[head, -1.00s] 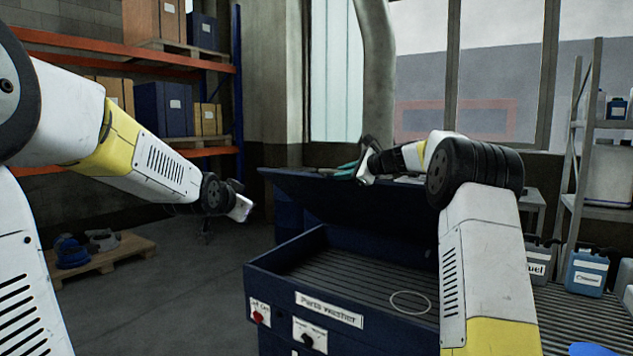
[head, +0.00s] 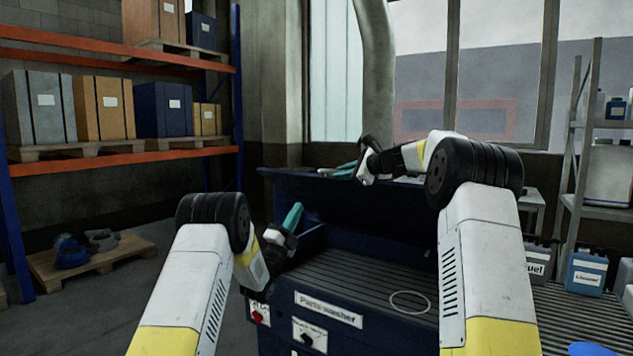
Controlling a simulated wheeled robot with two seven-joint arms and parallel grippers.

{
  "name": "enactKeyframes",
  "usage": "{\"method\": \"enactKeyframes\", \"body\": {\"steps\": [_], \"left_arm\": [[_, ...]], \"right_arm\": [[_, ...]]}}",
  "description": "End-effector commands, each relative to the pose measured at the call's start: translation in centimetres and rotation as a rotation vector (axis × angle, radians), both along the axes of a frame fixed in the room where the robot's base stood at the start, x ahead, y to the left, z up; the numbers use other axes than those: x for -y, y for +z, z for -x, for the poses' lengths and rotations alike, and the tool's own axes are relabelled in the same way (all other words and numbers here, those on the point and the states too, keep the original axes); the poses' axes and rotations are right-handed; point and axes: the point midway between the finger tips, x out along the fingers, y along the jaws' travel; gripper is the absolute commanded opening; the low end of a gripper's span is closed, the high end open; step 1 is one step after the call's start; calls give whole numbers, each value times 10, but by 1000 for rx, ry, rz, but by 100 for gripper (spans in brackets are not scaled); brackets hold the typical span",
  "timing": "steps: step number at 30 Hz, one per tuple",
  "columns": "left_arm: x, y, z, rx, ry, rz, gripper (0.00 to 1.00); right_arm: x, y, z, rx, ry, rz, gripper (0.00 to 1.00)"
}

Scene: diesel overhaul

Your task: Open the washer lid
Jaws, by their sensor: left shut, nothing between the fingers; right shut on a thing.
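The parts washer (head: 283,313) is a dark blue cabinet with a ribbed tray inside and a "Parts washer" label on its front. Its dark blue lid (head: 330,192) is raised and tilted up behind the tray. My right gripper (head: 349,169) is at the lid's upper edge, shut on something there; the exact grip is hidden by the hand. My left gripper (head: 293,217) is shut and empty, above the washer's front left corner and below the lid's left part. I cannot tell whether it touches the washer.
A red knob (head: 257,317) and a dark knob (head: 306,339) sit on the washer's front. A pale ring (head: 410,302) shows over the tray. Shelving (head: 190,147) with boxes and a floor pallet (head: 95,263) are at left.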

Motion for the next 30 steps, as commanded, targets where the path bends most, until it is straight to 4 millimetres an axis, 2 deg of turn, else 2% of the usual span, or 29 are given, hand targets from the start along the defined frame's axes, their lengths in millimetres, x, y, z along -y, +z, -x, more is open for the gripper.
{"method": "enactKeyframes", "body": {"steps": [4, 8, 21, 30], "left_arm": [[6, -9, 5, 51, -5, -8, 0], [11, -2, 0, 63, -7, -8, 0], [48, 59, -52, 63, -7, -7, 0], [63, 83, -74, 60, -6, -7, 0]], "right_arm": [[0, -2, -1, -2, -1, -1, 0], [0, -2, -1, -3, 0, 0, 0], [0, -2, -1, -3, -1, 0, 0], [0, -2, -1, -3, -1, 0, 0]]}}
